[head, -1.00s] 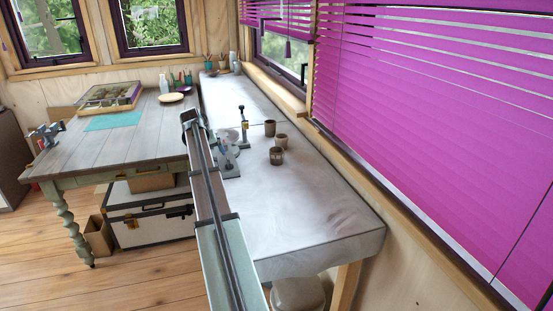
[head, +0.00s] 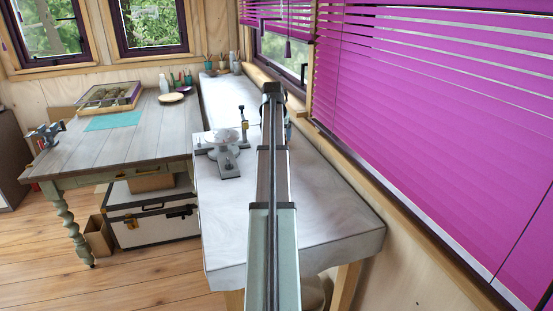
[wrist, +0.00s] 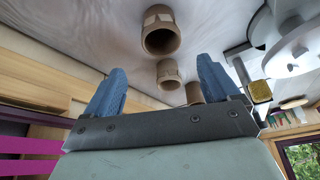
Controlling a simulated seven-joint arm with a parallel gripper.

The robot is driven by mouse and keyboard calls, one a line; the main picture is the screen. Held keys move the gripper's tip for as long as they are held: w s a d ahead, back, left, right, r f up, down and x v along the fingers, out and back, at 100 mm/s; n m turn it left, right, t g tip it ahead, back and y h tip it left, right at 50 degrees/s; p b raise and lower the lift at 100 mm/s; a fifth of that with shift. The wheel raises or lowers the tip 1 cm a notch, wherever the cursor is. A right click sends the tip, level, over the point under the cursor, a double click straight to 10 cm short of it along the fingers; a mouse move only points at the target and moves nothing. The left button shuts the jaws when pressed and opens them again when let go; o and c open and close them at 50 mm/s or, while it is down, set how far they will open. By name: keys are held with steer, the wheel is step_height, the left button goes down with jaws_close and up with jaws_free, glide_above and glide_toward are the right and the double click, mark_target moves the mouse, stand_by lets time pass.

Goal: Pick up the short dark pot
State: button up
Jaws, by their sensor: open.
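Three brown pots show in the wrist view, which sees the worktop tilted across the top of the picture. The largest-looking pot (wrist: 160,38) has a dark open mouth and a pale patch. A second, smaller-looking pot (wrist: 168,77) is below it, between my fingers in the picture. A third pot (wrist: 194,92) is partly hidden behind my right-hand finger. I cannot tell which is the short dark one. My gripper (wrist: 163,73) is open and empty, with blue fingers apart from the pots. In the head view my arm hides the pots and most of the gripper.
A grey metal stand with a round plate (head: 224,148) is on the pale worktop (head: 335,215), left of my arm. It also shows in the wrist view (wrist: 290,45), close right of the pots. The window wall with purple blinds (head: 430,120) borders the worktop's right. The front worktop is clear.

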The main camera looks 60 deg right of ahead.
steer(key=x, duration=0.5)
steer(key=shift+w+d+f, duration=0.1)
steer(key=shift+f, duration=0.2)
steer(key=shift+a+x, duration=0.2)
steer(key=shift+x, duration=1.15)
steer(key=shift+a+x, duration=0.2)
steer(key=shift+x, duration=1.2)
steer(key=shift+f, duration=0.1)
steer(key=shift+c, duration=0.5)
steer(key=c, duration=1.1)
